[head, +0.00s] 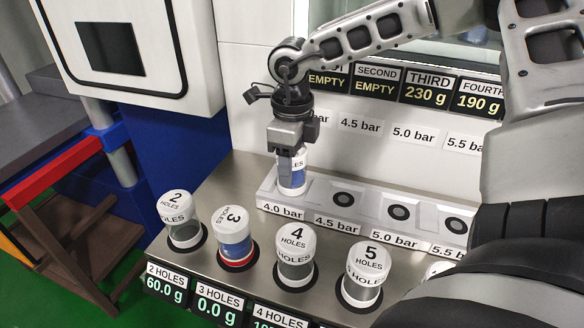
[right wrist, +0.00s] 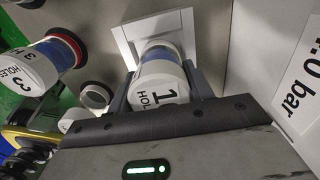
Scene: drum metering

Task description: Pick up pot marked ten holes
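A white-capped pot with a blue band (head: 292,173) stands at the 4.0 bar place of the white rail (head: 330,222). In the right wrist view the pot (right wrist: 158,90) shows a "1" and "HOL" on its cap; the rest of the number is cut off by the gripper body. My right gripper (head: 291,160) comes down over this pot from above. Its two fingers (right wrist: 160,82) lie on either side of the pot; whether they press on it I cannot tell. No pot in view plainly reads ten. My left gripper is not in view.
Pots marked 2 (head: 184,221), 3 (head: 234,238), 4 (head: 295,256) and 5 (head: 364,274) stand in a front row with weight displays. The other visible rail places are empty. Signs above read EMPTY, EMPTY, 230 g and 190 g. A white cabinet (head: 190,60) stands left.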

